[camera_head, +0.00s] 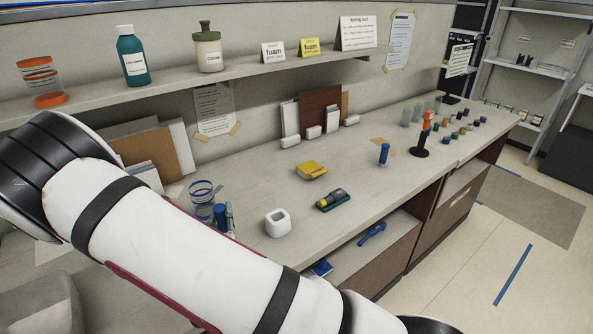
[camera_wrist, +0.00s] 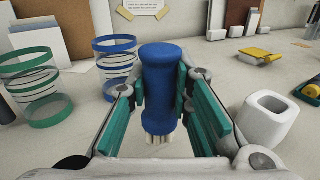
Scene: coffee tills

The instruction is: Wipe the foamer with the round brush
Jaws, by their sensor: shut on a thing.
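My gripper (camera_wrist: 160,88) is shut on the blue handle of a round brush (camera_wrist: 161,62) in the wrist view. The brush is upright, with pale bristles (camera_wrist: 161,138) pointing down close to the counter. I cannot tell whether they touch it. In the head view the brush (camera_head: 220,212) shows small beyond my arm, which hides most of the gripper. No thing is clearly marked as the foamer. A dark and yellow cylindrical tool (camera_head: 331,199) lies on a green base on the counter, and an orange-topped tool (camera_head: 426,122) stands on a black base farther back.
A blue-rimmed striped container (camera_wrist: 116,62) stands left of the brush, with a green-rimmed one (camera_wrist: 33,82) farther left. A white square holder (camera_wrist: 266,122) is close on the right.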

